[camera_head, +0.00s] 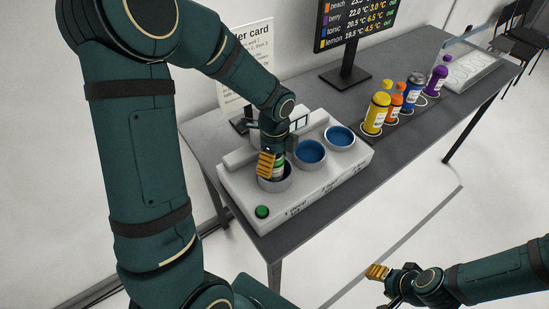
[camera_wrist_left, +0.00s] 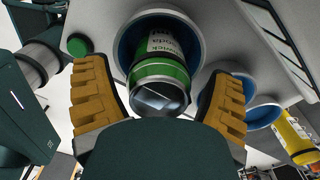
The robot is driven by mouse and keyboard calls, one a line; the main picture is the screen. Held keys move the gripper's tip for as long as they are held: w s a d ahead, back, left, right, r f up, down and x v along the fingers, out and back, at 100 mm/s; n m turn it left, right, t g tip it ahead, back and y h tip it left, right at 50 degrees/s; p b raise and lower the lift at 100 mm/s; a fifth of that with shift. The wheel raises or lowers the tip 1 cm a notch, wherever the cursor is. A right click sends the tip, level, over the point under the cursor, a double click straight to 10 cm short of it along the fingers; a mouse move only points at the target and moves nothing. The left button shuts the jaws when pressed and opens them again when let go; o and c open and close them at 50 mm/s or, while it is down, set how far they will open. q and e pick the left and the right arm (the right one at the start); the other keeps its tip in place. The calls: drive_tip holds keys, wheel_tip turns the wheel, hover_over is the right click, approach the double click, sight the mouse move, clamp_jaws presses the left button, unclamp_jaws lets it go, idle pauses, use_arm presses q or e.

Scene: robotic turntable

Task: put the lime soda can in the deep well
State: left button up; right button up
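The lime soda can (camera_wrist_left: 162,70) is green with a white label and a silver end. It sits inside the leftmost well (camera_head: 275,185) of the white block, partly hidden by my gripper in the head view, where a little green (camera_head: 279,168) shows. My left gripper (camera_head: 274,160) is over that well. In the left wrist view its two orange fingers (camera_wrist_left: 158,92) stand on either side of the can with gaps, so it is open. My right gripper (camera_head: 379,273) is at the lower right, away from the table; its opening is unclear.
The white block (camera_head: 335,175) has a middle well (camera_head: 310,152) and a right well (camera_head: 340,136), both blue inside, and a green button (camera_head: 262,211). Yellow (camera_head: 376,113), orange (camera_head: 396,101), blue (camera_head: 412,90) and purple (camera_head: 436,77) bottles stand to the right. A screen (camera_head: 352,30) stands behind.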

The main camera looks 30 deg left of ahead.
use_arm(q)
drive_tip(key=shift+r, duration=0.25)
wheel_tip(320, 180, up, 12)
drive_tip(key=shift+f+p, duration=0.1)
drive_tip(key=shift+p, duration=0.65)
drive_tip(key=shift+s, duration=0.1)
